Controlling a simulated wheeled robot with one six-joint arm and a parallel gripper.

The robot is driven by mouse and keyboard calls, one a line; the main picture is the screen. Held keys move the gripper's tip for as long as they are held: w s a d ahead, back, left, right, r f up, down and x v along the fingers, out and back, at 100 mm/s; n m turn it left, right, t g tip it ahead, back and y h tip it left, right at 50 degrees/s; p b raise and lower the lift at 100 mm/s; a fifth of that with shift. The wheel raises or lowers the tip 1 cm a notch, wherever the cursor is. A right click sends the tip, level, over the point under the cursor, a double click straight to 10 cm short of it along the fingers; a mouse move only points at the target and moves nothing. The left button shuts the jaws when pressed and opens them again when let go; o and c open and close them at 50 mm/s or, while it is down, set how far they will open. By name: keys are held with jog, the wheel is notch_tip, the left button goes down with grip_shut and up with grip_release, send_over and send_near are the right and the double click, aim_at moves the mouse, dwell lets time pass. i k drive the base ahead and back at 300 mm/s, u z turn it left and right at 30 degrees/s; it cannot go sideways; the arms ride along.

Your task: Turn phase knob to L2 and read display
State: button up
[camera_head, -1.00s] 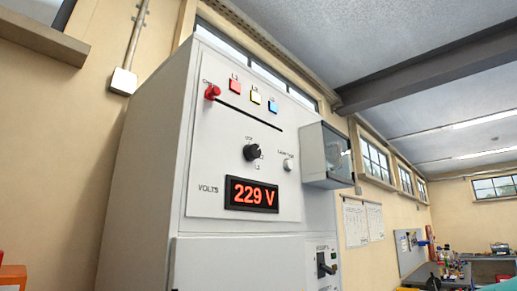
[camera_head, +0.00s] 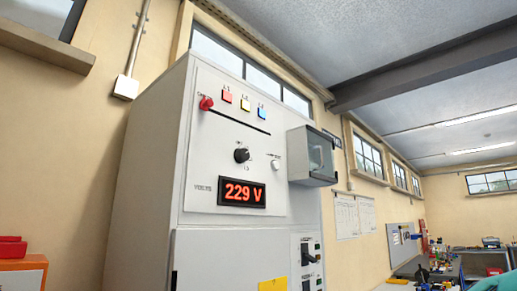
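The black phase knob (camera_head: 241,155) sits on the white front panel of a tall grey cabinet. Small position labels surround it, and its pointer setting is too small to read surely. The display (camera_head: 242,193), marked VOLTS, shows 229 V in red digits below the knob. A red lamp (camera_head: 227,96), a yellow lamp (camera_head: 245,104) and a blue lamp (camera_head: 262,113) sit above in a slanting row. My gripper is not in view.
A red knob (camera_head: 206,103) is at the panel's upper left, and a pale round button (camera_head: 275,165) is right of the phase knob. A clear-fronted box (camera_head: 314,155) juts out at the cabinet's right. Black switches (camera_head: 308,258) are lower down. Workbenches stand far right.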

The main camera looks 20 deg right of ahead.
aim_at(241, 155)
jog(key=z, duration=0.45)
jog(key=k, duration=0.1)
jog(key=u, duration=1.15)
jog(key=i, duration=0.7)
jog(key=z, duration=0.2)
